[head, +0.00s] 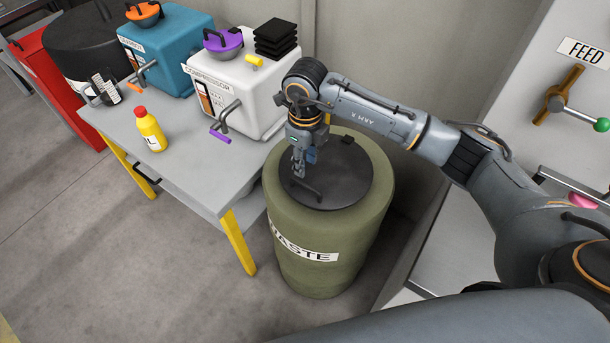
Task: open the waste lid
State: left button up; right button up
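The waste bin (325,255) is an olive drum with a WASTE label on its front. Its dark round lid (345,185) lies flat on top. A dark bar handle (307,189) shows on the lid's left part. My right gripper (299,172) points down over the left part of the lid, right at the handle. Its fingers are small here, and I cannot tell whether they are closed on the handle. My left gripper is not in view.
A grey table (183,165) with yellow legs stands left of the bin. It carries a white compressor box (248,92), a teal box (165,50) and a yellow bottle (150,132). A panel with a FEED label (586,52) stands at the right. Floor is clear at the lower left.

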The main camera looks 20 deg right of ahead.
aim_at(305, 184)
notch_tip(305, 184, down, 8)
jog(key=shift+r+p, duration=0.1)
jog(key=shift+p, duration=0.55)
jog(key=shift+c, duration=0.4)
grip_shut()
